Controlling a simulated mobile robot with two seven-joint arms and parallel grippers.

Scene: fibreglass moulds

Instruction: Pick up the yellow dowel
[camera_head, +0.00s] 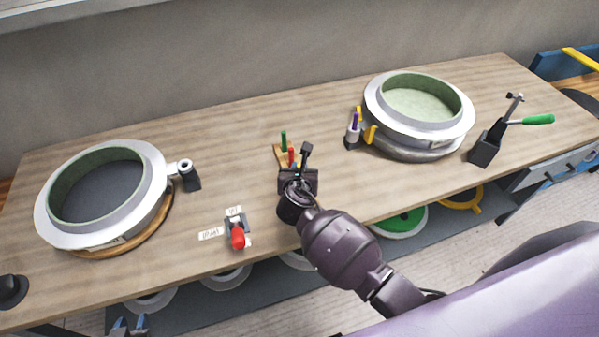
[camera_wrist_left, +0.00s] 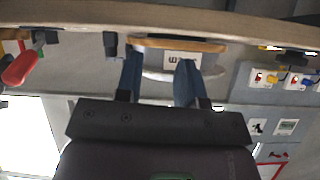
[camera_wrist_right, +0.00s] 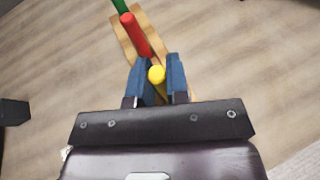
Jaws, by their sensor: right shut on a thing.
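The yellow dowel (camera_wrist_right: 156,75) stands between the blue fingers of my right gripper (camera_wrist_right: 160,80) in the right wrist view, and the fingers are shut on it. In the head view the right gripper (camera_head: 297,178) hides it. A wooden holder (camera_wrist_right: 122,40) lies beneath, with a red dowel (camera_wrist_right: 134,34) and a green dowel (camera_wrist_right: 120,5) standing in line beyond the yellow one. Whether the yellow dowel is still seated in the holder I cannot tell. My left gripper (camera_head: 128,326) is at the lower left, below the table's front edge; its fingers are apart and empty in the left wrist view (camera_wrist_left: 158,80).
A round mould (camera_head: 160,190) stands on the table's left, another (camera_head: 465,115) at the back right. A red-handled clamp (camera_head: 238,237) lies near the front edge, and a green-handled clamp (camera_head: 538,119) stands at right. The table between left mould and holder is mostly clear.

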